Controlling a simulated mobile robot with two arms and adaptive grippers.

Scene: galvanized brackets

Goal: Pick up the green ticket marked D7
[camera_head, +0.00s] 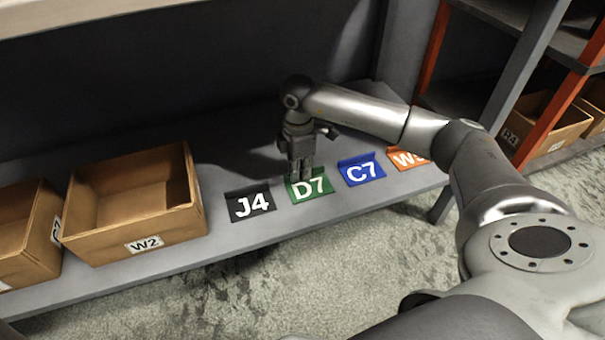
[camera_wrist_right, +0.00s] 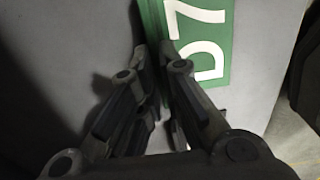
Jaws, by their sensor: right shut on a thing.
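The green ticket marked D7 (camera_head: 309,188) stands on the grey shelf between a black ticket J4 (camera_head: 250,204) and a blue ticket C7 (camera_head: 361,171). My right gripper (camera_head: 299,176) is over its back edge, fingers pointing down. In the right wrist view the green ticket (camera_wrist_right: 207,45) runs up from the fingertips, and the right gripper (camera_wrist_right: 162,50) is shut on its raised edge. The ticket appears still at shelf level. My left gripper is not in view.
An orange ticket (camera_head: 407,160) is right of the blue one, partly behind my arm. An open cardboard box W2 (camera_head: 146,246) stands left on the shelf (camera_head: 240,243), with another box (camera_head: 25,235) beside it. An upright post (camera_head: 520,75) and racks stand at right.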

